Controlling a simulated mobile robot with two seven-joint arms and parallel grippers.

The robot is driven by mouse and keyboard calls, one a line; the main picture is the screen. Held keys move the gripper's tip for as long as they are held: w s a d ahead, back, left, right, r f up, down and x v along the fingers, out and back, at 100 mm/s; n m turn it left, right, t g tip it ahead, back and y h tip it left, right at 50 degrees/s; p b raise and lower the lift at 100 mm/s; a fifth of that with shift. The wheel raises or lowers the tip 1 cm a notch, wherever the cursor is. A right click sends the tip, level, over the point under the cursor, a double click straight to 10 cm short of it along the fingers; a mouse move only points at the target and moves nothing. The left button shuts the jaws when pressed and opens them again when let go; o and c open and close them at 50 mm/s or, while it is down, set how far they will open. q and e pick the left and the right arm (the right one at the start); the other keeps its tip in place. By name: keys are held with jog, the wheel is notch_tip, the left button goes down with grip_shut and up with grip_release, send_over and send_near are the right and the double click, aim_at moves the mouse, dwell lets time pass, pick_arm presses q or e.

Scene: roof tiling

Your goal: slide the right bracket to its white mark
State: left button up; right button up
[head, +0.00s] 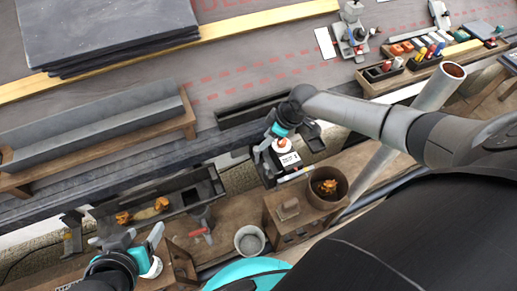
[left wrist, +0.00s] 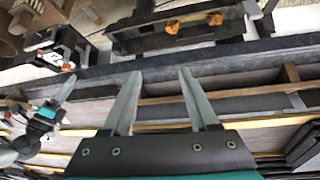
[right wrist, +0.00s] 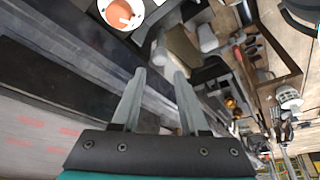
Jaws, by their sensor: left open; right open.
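A dark bracket, which I take for the right one (head: 313,136), stands at the fascia edge beside my right gripper; the arm partly hides it. Another dark bracket (head: 72,230) hangs at the far left of the edge. A small pale patch (head: 240,152) on the edge, left of my right gripper, may be the white mark; I cannot be sure. My right gripper (head: 264,154) is open above the edge, its fingers (right wrist: 153,78) apart with nothing between them. My left gripper (head: 148,243) is open and empty at lower left; its fingers (left wrist: 160,75) also show in the left wrist view.
A black gutter section (head: 180,200) with orange pieces lies between the brackets. A white-and-orange round item (right wrist: 122,14) is near my right gripper. A brown pot (head: 327,188) and grey bucket (head: 249,241) stand below. Slates (head: 105,28) lie on the roof.

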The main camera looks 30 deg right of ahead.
aim_at(257, 149)
jog(key=shift+b+x, duration=1.95)
jog(key=shift+x, duration=1)
pick_arm(q)
jog(key=w+d+r+t+h, duration=0.1)
jog(key=d+r+t+h, duration=0.2)
jog(key=d+t, duration=0.4)
jog(key=shift+w+d+r+n+t+h+b, duration=0.15)
jog(key=shift+w+d+n+t+h+b, duration=0.25)
jog(key=shift+t+h, duration=0.4)
pick_arm(e)
jog(key=shift+w+a+f, duration=0.15)
jog(key=shift+w+f, duration=0.05)
jog(key=shift+f, duration=0.45)
grip_shut()
